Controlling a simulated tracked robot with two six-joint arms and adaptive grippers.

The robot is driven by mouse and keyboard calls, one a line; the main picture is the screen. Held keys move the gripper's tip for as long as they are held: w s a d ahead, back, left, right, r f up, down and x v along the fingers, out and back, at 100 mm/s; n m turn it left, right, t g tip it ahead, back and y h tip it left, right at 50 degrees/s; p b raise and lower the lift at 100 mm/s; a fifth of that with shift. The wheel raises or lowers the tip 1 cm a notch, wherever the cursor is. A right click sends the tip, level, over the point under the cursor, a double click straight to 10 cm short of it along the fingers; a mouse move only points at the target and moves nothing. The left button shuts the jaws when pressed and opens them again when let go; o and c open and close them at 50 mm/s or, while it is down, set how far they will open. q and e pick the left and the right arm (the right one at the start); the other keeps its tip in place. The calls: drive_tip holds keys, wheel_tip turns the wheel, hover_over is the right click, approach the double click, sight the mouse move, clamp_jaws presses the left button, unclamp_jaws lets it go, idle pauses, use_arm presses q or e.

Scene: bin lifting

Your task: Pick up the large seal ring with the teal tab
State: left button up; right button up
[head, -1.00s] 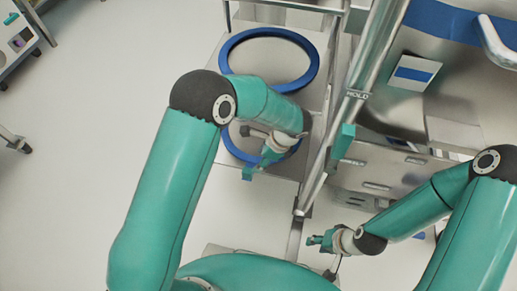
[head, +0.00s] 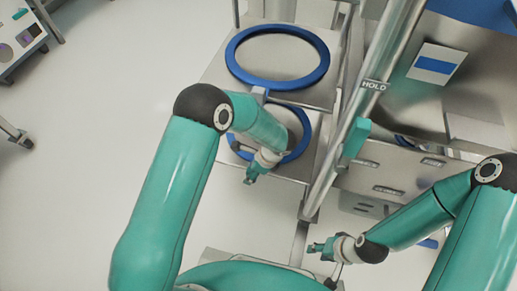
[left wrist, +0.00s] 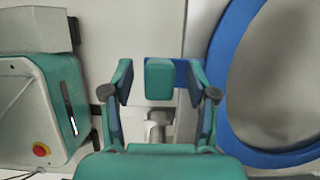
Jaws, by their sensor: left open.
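In the left wrist view, a teal tab (left wrist: 159,78) shows between the fingertips of my left gripper (left wrist: 160,82), which is open. A short blue strip runs from the tab to a large blue ring (left wrist: 222,100) on the right. The fingers stand on either side of the tab with gaps; I cannot tell the depth between them. In the head view, my left gripper (head: 253,174) is at the near left edge of the lower blue ring (head: 299,151), partly hidden by my arm. The tab is not distinct there. My right gripper (head: 318,248) is empty, near the rack's post.
Another blue ring (head: 233,49) lies on the upper shelf. A slanted metal post marked HOLD (head: 374,86) stands right of the rings. A metal cabinet (head: 400,172) is at the right. Open floor (head: 90,150) lies to the left. A teal machine (left wrist: 40,115) shows in the left wrist view.

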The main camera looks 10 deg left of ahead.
use_arm(q)
clamp_jaws()
idle(0.3)
wheel_tip(320, 180, up, 20)
drive_tip(key=p, duration=0.6)
drive_tip(key=shift+p, duration=0.35)
drive_tip(key=shift+r, duration=0.1)
wheel_tip(320, 180, up, 4)
drive_tip(key=p, duration=0.3)
drive_tip(key=shift+p, duration=0.3)
